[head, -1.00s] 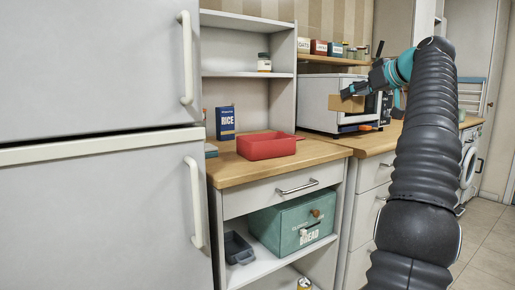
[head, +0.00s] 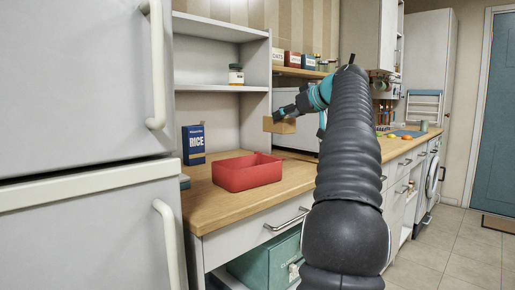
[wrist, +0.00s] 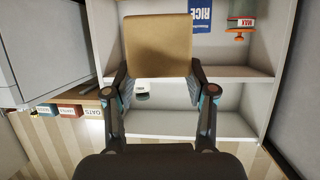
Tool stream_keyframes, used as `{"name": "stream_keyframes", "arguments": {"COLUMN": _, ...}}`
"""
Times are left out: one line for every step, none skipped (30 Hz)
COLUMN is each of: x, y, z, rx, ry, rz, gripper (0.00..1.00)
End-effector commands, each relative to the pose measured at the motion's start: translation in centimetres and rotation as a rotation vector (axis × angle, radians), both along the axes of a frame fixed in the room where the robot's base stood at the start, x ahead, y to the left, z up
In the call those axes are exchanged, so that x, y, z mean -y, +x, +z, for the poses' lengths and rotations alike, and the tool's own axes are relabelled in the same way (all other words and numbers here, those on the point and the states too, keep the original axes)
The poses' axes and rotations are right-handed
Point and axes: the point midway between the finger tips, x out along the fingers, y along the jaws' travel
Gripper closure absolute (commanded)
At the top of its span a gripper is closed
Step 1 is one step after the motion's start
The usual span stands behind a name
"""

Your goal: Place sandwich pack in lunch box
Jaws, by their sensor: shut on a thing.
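My gripper (head: 286,113) is shut on a tan, box-shaped sandwich pack (head: 278,126) and holds it in the air. In the wrist view the pack (wrist: 157,45) sits between the two fingers and hides part of what lies beyond. The red, open-topped lunch box (head: 247,178) stands on the wooden counter, to the left of and below the pack in the head view. The pack is apart from the lunch box. The lunch box is not seen in the wrist view.
A blue rice box (head: 194,145) stands on the counter behind and left of the lunch box. A jar (head: 236,74) is on the shelf above. The fridge (head: 80,100) fills the left side. A green bread bin (head: 262,262) is below the counter.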

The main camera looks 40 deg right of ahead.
Motion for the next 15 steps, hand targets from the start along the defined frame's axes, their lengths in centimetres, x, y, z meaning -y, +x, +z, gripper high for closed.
{"name": "stream_keyframes", "arguments": {"x": -1.0, "y": 0.7, "z": -0.8, "rx": -0.001, "ry": 0.001, "rz": 0.004, "gripper": 0.85}}
{"name": "stream_keyframes", "arguments": {"x": -1.4, "y": 1.1, "z": -1.2, "rx": 0.0, "ry": 0.0, "rz": 0.004, "gripper": 0.85}}
{"name": "stream_keyframes", "arguments": {"x": -2.0, "y": 1.7, "z": -1.7, "rx": 0.0, "ry": 0.0, "rz": 0.006, "gripper": 0.85}}
{"name": "stream_keyframes", "arguments": {"x": -2.5, "y": 2.1, "z": -2.1, "rx": 0.001, "ry": 0.0, "rz": 0.005, "gripper": 0.85}}
{"name": "stream_keyframes", "arguments": {"x": -2.9, "y": 2.5, "z": -2.4, "rx": 0.0, "ry": 0.0, "rz": 0.006, "gripper": 0.85}}
{"name": "stream_keyframes", "arguments": {"x": -3.5, "y": 3.0, "z": -2.8, "rx": 0.001, "ry": -0.001, "rz": 0.006, "gripper": 0.85}}
{"name": "stream_keyframes", "arguments": {"x": -3.9, "y": 3.4, "z": -3.1, "rx": 0.0, "ry": 0.0, "rz": 0.007, "gripper": 0.85}}
{"name": "stream_keyframes", "arguments": {"x": -4.2, "y": 3.7, "z": -3.4, "rx": 0.0, "ry": -0.001, "rz": 0.006, "gripper": 0.85}}
{"name": "stream_keyframes", "arguments": {"x": -4.6, "y": 4.1, "z": -3.7, "rx": 0.0, "ry": -0.001, "rz": 0.006, "gripper": 0.85}}
{"name": "stream_keyframes", "arguments": {"x": -4.9, "y": 4.4, "z": -3.8, "rx": 0.001, "ry": -0.001, "rz": 0.006, "gripper": 0.85}}
{"name": "stream_keyframes", "arguments": {"x": -5.2, "y": 4.6, "z": -4.0, "rx": 0.001, "ry": -0.001, "rz": 0.006, "gripper": 0.85}}
{"name": "stream_keyframes", "arguments": {"x": -5.4, "y": 4.9, "z": -4.2, "rx": 0.001, "ry": -0.001, "rz": 0.006, "gripper": 0.85}}
{"name": "stream_keyframes", "arguments": {"x": -5.5, "y": 5.0, "z": -4.3, "rx": 0.001, "ry": -0.001, "rz": 0.006, "gripper": 0.85}}
{"name": "stream_keyframes", "arguments": {"x": -5.6, "y": 5.1, "z": -4.4, "rx": 0.001, "ry": 0.0, "rz": 0.005, "gripper": 0.85}}
{"name": "stream_keyframes", "arguments": {"x": -5.7, "y": 5.2, "z": -4.5, "rx": 0.001, "ry": 0.0, "rz": 0.004, "gripper": 0.85}}
